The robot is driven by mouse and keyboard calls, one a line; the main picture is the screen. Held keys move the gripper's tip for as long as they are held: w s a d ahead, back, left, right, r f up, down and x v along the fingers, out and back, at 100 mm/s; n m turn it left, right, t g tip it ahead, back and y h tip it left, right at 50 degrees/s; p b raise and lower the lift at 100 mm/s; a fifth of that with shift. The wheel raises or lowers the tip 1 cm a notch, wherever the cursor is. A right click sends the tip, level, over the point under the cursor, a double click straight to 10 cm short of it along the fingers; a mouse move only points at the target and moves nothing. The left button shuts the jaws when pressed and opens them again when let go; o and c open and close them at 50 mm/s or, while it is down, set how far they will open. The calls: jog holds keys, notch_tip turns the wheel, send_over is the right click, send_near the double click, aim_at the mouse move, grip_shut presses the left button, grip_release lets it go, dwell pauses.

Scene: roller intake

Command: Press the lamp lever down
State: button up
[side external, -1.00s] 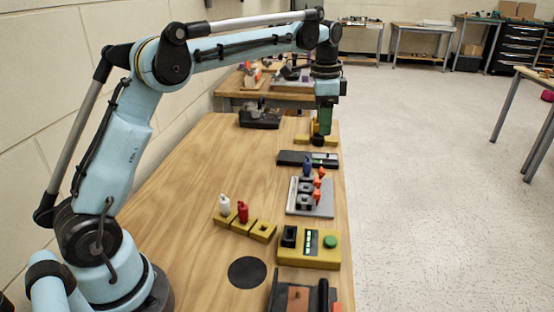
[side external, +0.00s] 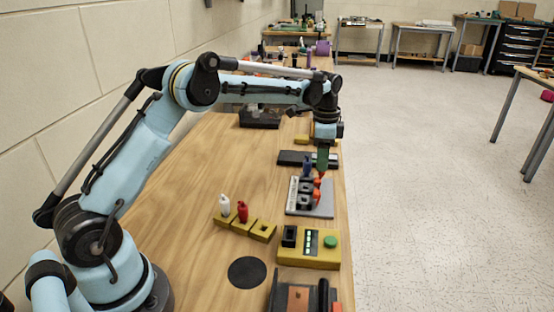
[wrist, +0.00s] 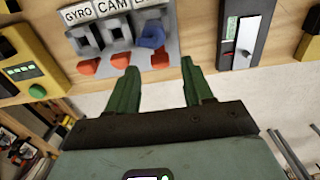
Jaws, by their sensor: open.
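The grey lever panel (side external: 322,211) lies near the right edge of the bench. Its levers have orange-red ends, and white labels read GYRO (wrist: 76,16) and CAM (wrist: 112,6). The third label is cut off at the wrist view's top edge, where only its first letters show. A blue piece (wrist: 151,38) sits at that third lever's block; it also shows in the side view (side external: 306,161). My gripper (wrist: 157,63) has green fingers spread apart with nothing held. In the side view, my gripper (side external: 322,160) points down above the panel's far end; contact cannot be told.
A black device with a display (side external: 294,158) lies just beyond the panel. A yellow box with a green button (side external: 310,248) lies on the near side. Yellow blocks with a white and a red piece (side external: 243,221) stand left. Bare wood lies left of the panel.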

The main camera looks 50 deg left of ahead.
aim_at(320, 174)
jog(key=shift+f, duration=1.35)
grip_shut()
